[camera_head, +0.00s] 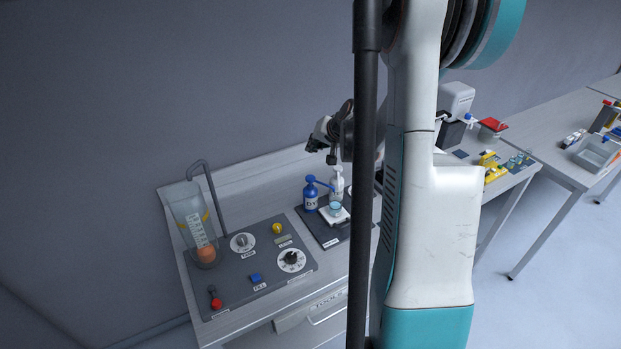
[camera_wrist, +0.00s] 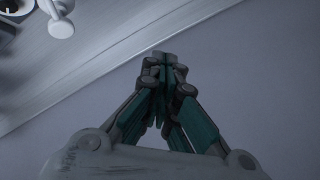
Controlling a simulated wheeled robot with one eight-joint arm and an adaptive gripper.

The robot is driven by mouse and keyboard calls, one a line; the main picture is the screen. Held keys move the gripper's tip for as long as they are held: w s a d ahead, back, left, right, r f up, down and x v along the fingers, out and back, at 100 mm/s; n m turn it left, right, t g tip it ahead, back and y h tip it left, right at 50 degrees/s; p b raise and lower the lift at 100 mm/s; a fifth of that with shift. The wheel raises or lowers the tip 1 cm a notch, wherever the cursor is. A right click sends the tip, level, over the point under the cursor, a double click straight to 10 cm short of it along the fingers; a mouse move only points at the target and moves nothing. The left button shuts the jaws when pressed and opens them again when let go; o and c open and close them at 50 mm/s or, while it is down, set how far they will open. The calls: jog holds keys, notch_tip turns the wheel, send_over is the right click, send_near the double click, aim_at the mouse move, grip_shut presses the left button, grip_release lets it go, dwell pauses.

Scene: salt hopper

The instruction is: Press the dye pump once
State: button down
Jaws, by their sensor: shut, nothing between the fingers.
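The blue dye pump bottle (camera_head: 310,196), with letters reading "DY" on its label, stands upright on a dark mat on the bench. Its blue head and spout point right, over a small dish with light blue contents (camera_head: 336,208). A white pump bottle (camera_head: 337,184) stands close to its right. My gripper (camera_head: 332,160) is shut and points down, above the pump bottles and apart from the blue head. In the wrist view its closed fingertips (camera_wrist: 165,60) hold nothing and show against plain grey. The blue bottle cannot be made out there.
A dark control panel (camera_head: 262,262) with knobs and a blue button lies left of the pumps. A clear hopper (camera_head: 193,225) stands at the far left. In the wrist view, a white rounded part (camera_wrist: 60,28) is at upper left. My arm hides the bench to the right.

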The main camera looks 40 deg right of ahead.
aim_at(313, 177)
jog(key=shift+f+b, duration=3)
jog(key=shift+f, duration=1.4)
jog(key=shift+f+b, duration=0.4)
jog(key=shift+b, duration=0.1)
jog(key=shift+f+b, duration=0.65)
jog(key=shift+f, duration=0.05)
jog(key=shift+r+p, duration=0.7)
jog(key=shift+r, duration=0.5)
jog(key=shift+r+p, duration=1.45)
jog(key=shift+r, duration=1)
